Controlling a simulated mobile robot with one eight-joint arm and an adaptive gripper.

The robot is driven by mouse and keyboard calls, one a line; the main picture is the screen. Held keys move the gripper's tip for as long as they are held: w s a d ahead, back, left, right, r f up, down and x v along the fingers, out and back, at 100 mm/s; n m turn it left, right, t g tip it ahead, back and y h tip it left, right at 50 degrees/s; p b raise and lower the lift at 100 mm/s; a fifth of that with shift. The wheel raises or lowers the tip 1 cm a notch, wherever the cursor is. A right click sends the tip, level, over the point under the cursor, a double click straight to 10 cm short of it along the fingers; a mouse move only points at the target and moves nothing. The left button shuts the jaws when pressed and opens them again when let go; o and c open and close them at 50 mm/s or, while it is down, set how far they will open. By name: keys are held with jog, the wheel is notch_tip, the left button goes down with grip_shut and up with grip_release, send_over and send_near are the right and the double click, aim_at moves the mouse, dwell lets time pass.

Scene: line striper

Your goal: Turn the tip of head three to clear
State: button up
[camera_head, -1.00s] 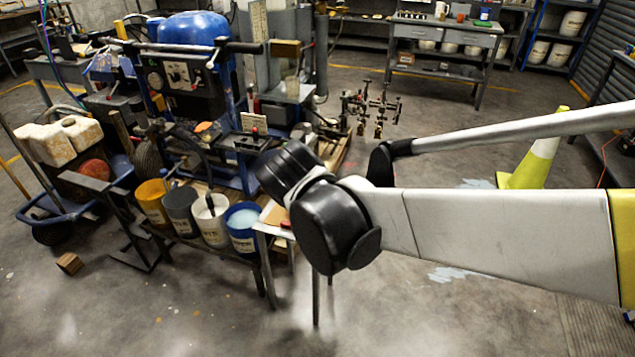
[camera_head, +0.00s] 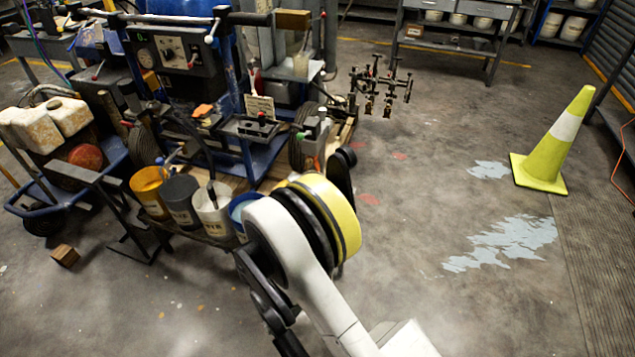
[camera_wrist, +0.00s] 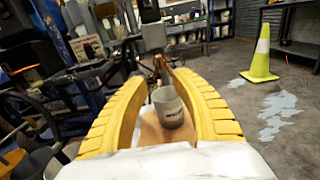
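A cluster of dark spray heads with brass-coloured lower parts (camera_head: 380,92) stands at the front of the blue line striper (camera_head: 245,160) in the head view. The heads are small there, and I cannot tell which is head three or how its tip is turned. In the wrist view, a brass-coloured part (camera_wrist: 162,72) shows beyond my gripper (camera_wrist: 158,78), partly overlapped by other parts. My gripper's two yellow ribbed fingers stand apart with nothing held between them. In the head view my arm hides the gripper.
A pale cup (camera_wrist: 168,107) stands on a tan board (camera_wrist: 155,133) beneath the finger gap. Paint buckets (camera_head: 180,200) line the low rack beside my arm. A yellow cone (camera_head: 548,140) stands at right. The floor between the cone and striper is clear.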

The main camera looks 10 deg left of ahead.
aim_at(307, 167)
jog(key=shift+w+d, duration=0.2)
jog(key=shift+w, duration=2.25)
jog(key=shift+w+d, duration=0.15)
jog(key=shift+w, duration=2.3)
grip_shut()
